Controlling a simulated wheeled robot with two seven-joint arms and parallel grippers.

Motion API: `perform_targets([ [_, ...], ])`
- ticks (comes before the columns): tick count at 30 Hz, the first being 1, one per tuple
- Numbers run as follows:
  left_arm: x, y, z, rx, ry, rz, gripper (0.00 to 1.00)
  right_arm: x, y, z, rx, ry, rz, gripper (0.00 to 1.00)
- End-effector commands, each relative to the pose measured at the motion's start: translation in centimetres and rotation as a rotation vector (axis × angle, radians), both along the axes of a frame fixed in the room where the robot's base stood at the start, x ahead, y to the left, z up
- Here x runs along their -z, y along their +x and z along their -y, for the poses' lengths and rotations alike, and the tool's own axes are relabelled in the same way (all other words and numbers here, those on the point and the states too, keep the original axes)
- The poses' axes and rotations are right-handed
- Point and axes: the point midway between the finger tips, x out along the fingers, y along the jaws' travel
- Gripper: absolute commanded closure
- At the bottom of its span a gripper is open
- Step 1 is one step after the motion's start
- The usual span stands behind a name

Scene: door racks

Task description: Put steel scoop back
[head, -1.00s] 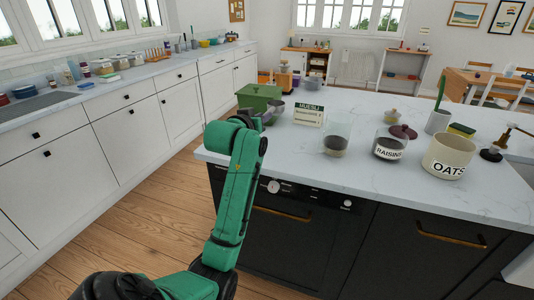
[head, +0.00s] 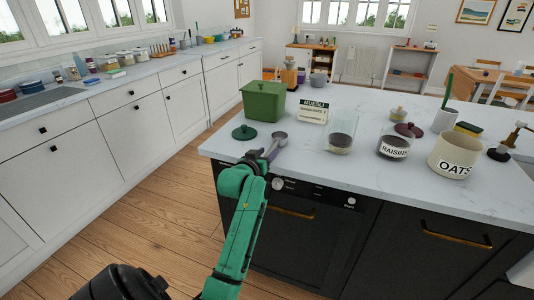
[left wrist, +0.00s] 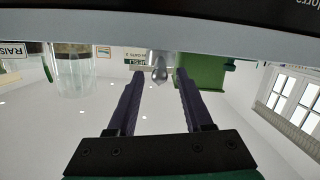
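The steel scoop (head: 279,137) lies on the near left part of the white island top, close to its front edge. In the left wrist view, which is upside down, the scoop (left wrist: 159,68) shows beyond the gap between my fingertips. My left gripper (head: 268,153) is at the island's front edge, just in front of the scoop. Its two dark fingers (left wrist: 156,80) are wide apart with nothing between them. A green bin (head: 263,102) stands behind the scoop, and a dark green lid (head: 244,132) lies to its left. My right gripper is not in view.
A muesli card (head: 313,112) stands behind and right of the scoop. A glass jar (head: 341,132), a raisins jar (head: 393,146) and an oats pot (head: 454,156) stand farther right. The countertop (head: 300,160) in front of the jars is clear.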

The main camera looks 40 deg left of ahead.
Motion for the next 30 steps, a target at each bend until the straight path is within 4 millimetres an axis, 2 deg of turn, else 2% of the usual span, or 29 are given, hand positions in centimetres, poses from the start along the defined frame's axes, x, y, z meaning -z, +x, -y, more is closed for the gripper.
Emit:
perform_targets([
  [8,-0.1,-0.6,0.2,0.0,0.0,0.0,0.49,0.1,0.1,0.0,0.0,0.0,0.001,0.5],
  [11,-0.3,-2.1,0.6,0.0,0.0,0.001,0.49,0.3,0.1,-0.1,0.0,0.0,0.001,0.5],
  [21,-1.9,-9.8,3.1,-0.002,0.0,0.0,0.49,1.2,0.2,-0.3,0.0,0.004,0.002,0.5],
  [25,-2.3,-11.1,3.5,-0.002,0.0,0.0,0.49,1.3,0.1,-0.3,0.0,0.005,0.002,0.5],
  [30,-2.4,-11.2,3.6,-0.001,-0.001,0.0,0.49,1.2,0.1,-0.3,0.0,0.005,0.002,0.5],
])
